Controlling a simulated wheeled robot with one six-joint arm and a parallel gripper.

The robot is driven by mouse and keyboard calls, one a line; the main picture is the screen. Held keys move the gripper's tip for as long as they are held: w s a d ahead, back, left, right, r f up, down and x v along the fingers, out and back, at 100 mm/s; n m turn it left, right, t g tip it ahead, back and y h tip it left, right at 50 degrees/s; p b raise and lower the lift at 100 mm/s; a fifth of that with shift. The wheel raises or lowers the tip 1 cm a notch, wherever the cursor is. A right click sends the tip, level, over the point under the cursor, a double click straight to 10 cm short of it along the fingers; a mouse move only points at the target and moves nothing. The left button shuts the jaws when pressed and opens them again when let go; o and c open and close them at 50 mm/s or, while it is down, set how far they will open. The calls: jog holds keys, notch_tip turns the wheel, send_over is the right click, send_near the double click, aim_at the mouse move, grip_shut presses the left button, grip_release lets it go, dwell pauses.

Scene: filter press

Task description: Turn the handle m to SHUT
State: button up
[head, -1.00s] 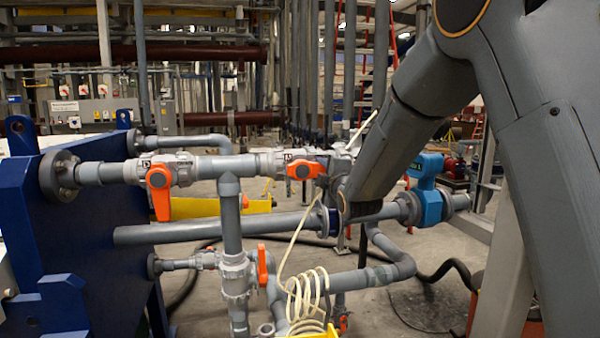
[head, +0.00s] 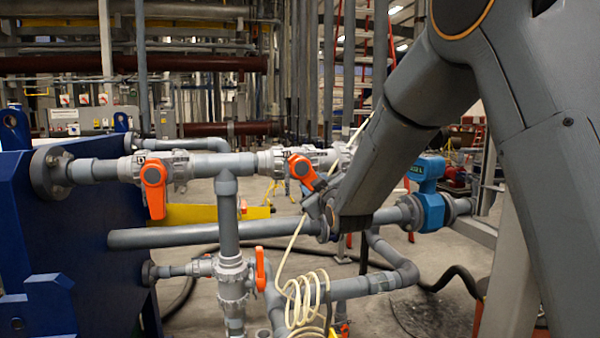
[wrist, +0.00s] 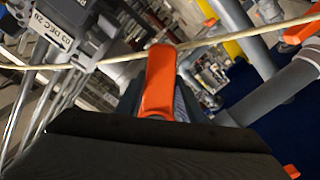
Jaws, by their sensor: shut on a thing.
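An orange valve handle (head: 303,171), which I take to be handle m, sits on the right-hand valve of the upper grey pipe. Its label is too small to read surely. The handle slants down to the right from its hub. My gripper (head: 318,191) is shut on its outer end, which is partly hidden by the jaws. In the wrist view the orange handle (wrist: 158,82) sticks out beyond the dark gripper body.
Another orange handle (head: 154,188) hangs down on the valve to the left. A smaller orange handle (head: 260,269) stands upright on the lower pipe. A cream coiled hose (head: 303,300) runs close by my gripper. A blue flow meter (head: 428,195) is at right.

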jog(key=a+m, duration=0.1)
jog(key=a+f+m+b, duration=0.1)
jog(key=m, duration=0.1)
jog(key=shift+s+f, duration=0.2)
jog(key=shift+s, duration=0.1)
jog(key=shift+c, duration=0.2)
jog(key=m, duration=0.1)
jog(key=a+m+b, duration=0.1)
jog(key=m, duration=0.1)
jog(key=a+m, duration=0.1)
jog(key=shift+s+m+b, duration=0.3)
jog(key=shift+m+b, duration=0.1)
jog(key=o, duration=1)
jog(key=shift+a+r, duration=0.1)
jog(key=shift+o, duration=1.2)
jog(key=shift+s+a, duration=0.1)
jog(key=shift+a, duration=0.1)
jog(key=v, duration=0.7)
jog(key=shift+d, duration=0.35)
jog(key=shift+r, duration=0.1)
